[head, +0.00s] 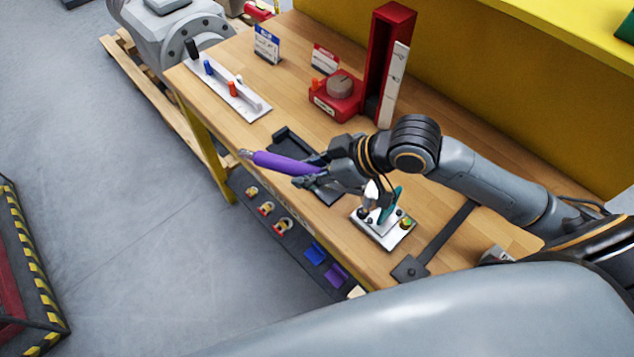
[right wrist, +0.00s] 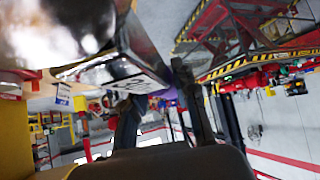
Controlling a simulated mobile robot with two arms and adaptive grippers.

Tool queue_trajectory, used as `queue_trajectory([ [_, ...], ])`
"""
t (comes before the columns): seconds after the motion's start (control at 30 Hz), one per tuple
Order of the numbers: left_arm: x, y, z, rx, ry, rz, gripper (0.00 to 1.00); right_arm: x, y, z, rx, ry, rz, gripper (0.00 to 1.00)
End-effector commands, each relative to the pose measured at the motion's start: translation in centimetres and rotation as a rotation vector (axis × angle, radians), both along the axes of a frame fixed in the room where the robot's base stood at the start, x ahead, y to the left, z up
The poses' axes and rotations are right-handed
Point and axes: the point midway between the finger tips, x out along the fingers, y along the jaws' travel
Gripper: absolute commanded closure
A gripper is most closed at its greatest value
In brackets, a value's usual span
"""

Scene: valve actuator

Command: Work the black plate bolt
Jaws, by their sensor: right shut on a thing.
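My right gripper (head: 312,170) is shut on a purple-handled tool (head: 285,163) with a grey end pointing left, held over the bench. In the right wrist view, the fingers (right wrist: 165,110) show dark with a bit of purple between them. A white plate (head: 240,98) at the bench's left carries a black upright piece (head: 192,48), a blue one and an orange one. A dark square plate with a long bar (head: 410,268) lies at the front right. I cannot tell which of these is the black plate bolt. The gripper touches neither. My left gripper is not in view.
A small metal plate with a teal lever (head: 389,208) stands below my right arm. A black tray (head: 300,145) is partly hidden behind the gripper. A red box with a grey knob (head: 340,88) and a tall red post (head: 391,50) stand behind. Padlocks hang on the front edge.

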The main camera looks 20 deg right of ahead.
Motion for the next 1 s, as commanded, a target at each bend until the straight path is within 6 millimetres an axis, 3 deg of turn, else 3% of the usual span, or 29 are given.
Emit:
queue_trajectory([
  [0.4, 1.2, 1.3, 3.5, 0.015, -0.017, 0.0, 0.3, -3.2, 1.2, 2.1, -0.004, -0.006, 0.502, 1.0],
  [0.5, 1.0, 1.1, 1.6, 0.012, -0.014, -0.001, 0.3, -3.5, 1.1, -1.1, -0.003, -0.003, 0.562, 1.0],
  [0.6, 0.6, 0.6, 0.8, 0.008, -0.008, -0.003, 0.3, -3.6, 1.2, -2.6, -0.001, -0.005, 0.57, 1.0],
  [1.0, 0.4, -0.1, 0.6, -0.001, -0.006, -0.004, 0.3, -3.7, 1.2, -3.5, -0.001, -0.007, 0.574, 1.0],
])
